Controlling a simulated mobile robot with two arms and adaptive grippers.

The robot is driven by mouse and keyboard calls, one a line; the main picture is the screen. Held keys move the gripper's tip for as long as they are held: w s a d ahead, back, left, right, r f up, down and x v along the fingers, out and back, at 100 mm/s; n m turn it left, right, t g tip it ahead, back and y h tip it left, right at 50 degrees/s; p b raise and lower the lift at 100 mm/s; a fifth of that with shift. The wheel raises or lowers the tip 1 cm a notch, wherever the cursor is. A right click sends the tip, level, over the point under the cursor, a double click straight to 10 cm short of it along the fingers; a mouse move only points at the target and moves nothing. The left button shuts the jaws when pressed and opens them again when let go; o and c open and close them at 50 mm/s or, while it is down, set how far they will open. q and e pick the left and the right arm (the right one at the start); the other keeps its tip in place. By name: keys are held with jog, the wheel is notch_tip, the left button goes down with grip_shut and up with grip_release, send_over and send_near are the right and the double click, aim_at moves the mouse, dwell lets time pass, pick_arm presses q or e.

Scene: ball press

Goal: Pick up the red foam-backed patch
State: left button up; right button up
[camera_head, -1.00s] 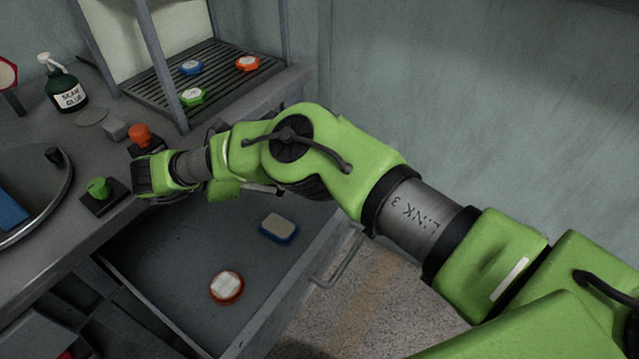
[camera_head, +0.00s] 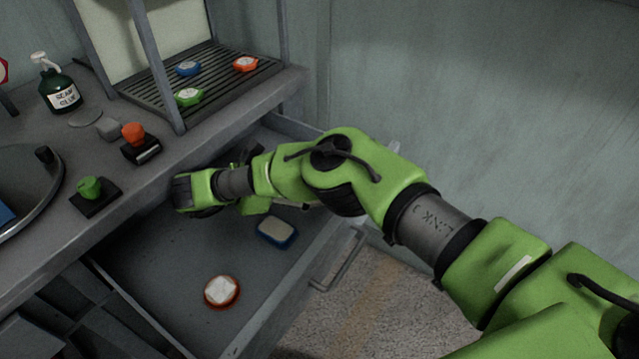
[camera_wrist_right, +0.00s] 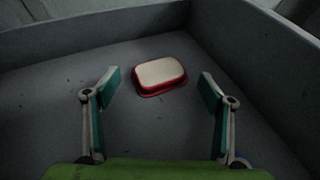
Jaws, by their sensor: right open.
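The red foam-backed patch (camera_wrist_right: 161,76), a rounded rectangle with a pale foam top and red rim, lies on the drawer floor in the right wrist view, near the drawer's walls. My right gripper (camera_wrist_right: 159,78) is open and empty. Its two fingers stand left and right of the patch in the picture, apart from it, with the patch a little beyond the tips. In the head view my right arm reaches into the open drawer (camera_head: 165,275); its wrist hides the fingers and this patch. My left gripper is not in view.
A blue-rimmed pale patch (camera_head: 277,232) and a round orange-red patch (camera_head: 222,292) lie in the drawer.

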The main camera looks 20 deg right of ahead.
jog(key=shift+x, duration=0.8)
jog(key=c, duration=1)
jog(key=shift+r, duration=0.1)
